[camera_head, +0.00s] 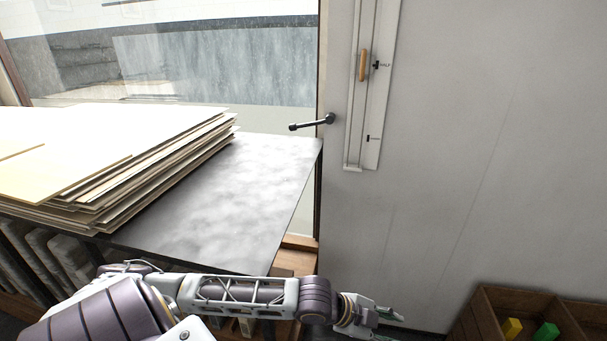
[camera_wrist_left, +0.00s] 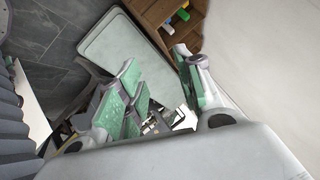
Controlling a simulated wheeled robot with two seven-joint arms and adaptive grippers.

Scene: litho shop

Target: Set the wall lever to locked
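A dark lever (camera_head: 311,123) with a round pivot is mounted at the edge of the wall beside the window. Its handle points left and slightly down. To its right, a pale upright panel on the wall carries an orange-tan handle (camera_head: 363,65), upright in a slot beside a mark that seems to read HALF. A second mark lower down is too small to read. My left gripper (camera_head: 388,316) is low in front of the wall, well below both handles and touching neither. In the left wrist view its green-padded fingers (camera_wrist_left: 157,70) are apart with nothing between them. My right gripper is not in view.
A dark-topped table (camera_head: 245,190) with stacked sheets (camera_head: 110,160) fills the left, its right edge near the wall. A wooden crate (camera_head: 490,320) with yellow and green blocks stands low at right. The wall between is clear.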

